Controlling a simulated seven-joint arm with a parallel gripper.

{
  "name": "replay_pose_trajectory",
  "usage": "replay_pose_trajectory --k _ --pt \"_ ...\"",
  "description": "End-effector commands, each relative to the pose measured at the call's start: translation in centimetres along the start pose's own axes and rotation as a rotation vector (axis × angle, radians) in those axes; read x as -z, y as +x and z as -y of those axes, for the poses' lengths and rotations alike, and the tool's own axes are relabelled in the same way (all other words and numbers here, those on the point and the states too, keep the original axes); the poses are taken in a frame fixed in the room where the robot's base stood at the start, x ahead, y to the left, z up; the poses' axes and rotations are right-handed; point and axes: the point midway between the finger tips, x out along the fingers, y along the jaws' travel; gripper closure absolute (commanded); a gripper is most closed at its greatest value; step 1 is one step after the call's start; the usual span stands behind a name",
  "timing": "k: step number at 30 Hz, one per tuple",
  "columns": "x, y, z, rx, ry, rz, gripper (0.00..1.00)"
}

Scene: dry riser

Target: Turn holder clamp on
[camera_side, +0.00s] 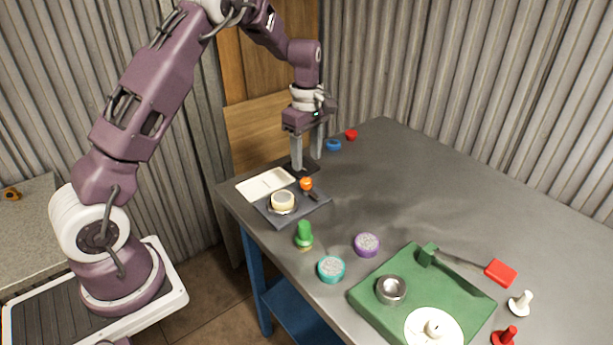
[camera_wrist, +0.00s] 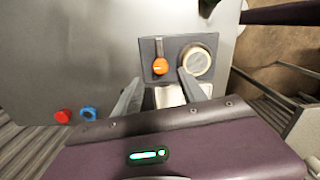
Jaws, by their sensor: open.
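The holder clamp appears to be the dark grey plate (camera_side: 268,213) with an orange ball-ended lever (camera_side: 306,184) and a round cream-topped piece (camera_side: 283,201). It lies near the table's left edge in the side view. In the wrist view the plate (camera_wrist: 148,47) is ahead of my fingers, with the orange ball (camera_wrist: 160,67) at left and the cream round piece (camera_wrist: 195,61) at right. My gripper (camera_side: 308,162) is open and empty, pointing down behind the plate. In the wrist view my gripper's fingers (camera_wrist: 160,89) are spread below the orange ball, apart from it.
A white shallow tray (camera_side: 262,185) sits beside the plate. Blue (camera_side: 333,145) and red (camera_side: 351,134) pieces are behind. Green (camera_side: 304,236), teal (camera_side: 331,269) and purple (camera_side: 367,244) pieces are in front. A green board (camera_side: 369,299) with a red-handled lever (camera_side: 500,273) is nearer. The table's right middle is clear.

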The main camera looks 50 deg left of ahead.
Motion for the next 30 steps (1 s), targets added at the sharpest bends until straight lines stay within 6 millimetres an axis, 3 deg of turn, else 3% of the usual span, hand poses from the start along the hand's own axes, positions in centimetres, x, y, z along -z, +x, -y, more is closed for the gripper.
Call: replay_pose_trajectory --k 9,19,20,27,30 --pt "0.0 5.7 0.1 0.004 -0.001 0.001 0.51" --pt "-0.1 6.6 0.1 0.001 0.002 0.001 0.51" --pt "-0.1 6.6 0.1 0.001 0.002 0.001 0.53" --pt "-0.1 6.6 0.1 0.001 0.002 0.001 1.00" --pt "-0.1 6.6 0.1 0.001 0.003 0.001 1.00"
